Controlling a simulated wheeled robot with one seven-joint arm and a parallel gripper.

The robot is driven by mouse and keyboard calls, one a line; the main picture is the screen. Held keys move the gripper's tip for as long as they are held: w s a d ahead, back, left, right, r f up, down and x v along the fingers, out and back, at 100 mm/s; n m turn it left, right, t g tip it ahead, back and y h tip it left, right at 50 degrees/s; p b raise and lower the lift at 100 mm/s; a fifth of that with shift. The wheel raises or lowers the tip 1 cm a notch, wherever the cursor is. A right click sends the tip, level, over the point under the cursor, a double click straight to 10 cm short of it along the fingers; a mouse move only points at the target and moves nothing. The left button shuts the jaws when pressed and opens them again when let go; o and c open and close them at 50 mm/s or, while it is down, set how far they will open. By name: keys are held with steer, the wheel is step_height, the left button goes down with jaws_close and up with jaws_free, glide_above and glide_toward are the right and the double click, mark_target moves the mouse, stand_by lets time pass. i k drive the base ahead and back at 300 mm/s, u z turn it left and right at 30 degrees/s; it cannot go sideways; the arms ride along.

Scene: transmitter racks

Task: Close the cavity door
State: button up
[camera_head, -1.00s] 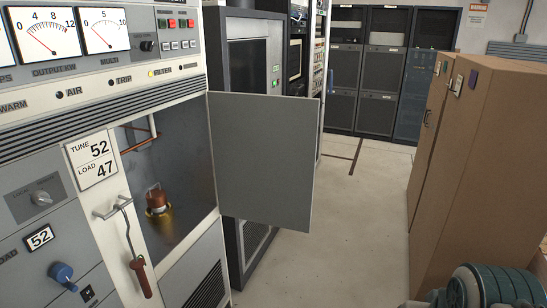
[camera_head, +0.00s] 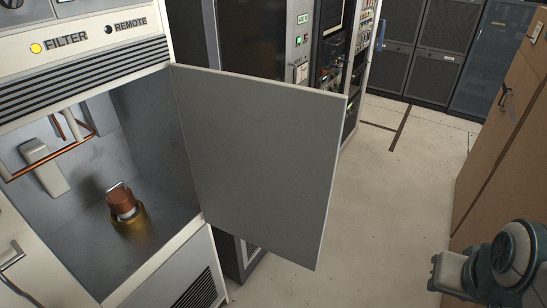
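The cavity door (camera_head: 258,165) is a flat grey panel hinged at the right side of the cavity opening. It stands wide open, swung out to the right of the transmitter front. The cavity (camera_head: 70,240) is exposed and holds a copper and brass cylinder (camera_head: 125,208) with a handle on top, copper tubing and a pale block. Part of my arm (camera_head: 500,268) shows at the lower right, well apart from the door. My gripper's fingers are not in view.
Brown cabinets (camera_head: 520,130) stand at the right edge. Dark equipment racks stand behind the door and at the back (camera_head: 440,50). The pale floor (camera_head: 385,200) between door and cabinets is clear. A metal hook handle (camera_head: 12,258) sits at the lower left.

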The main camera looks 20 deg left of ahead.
mark_target(263, 153)
steer(key=i, duration=2.3)
steer(key=u, duration=3.95)
steer(key=k, duration=0.25)
steer(key=z, duration=0.05)
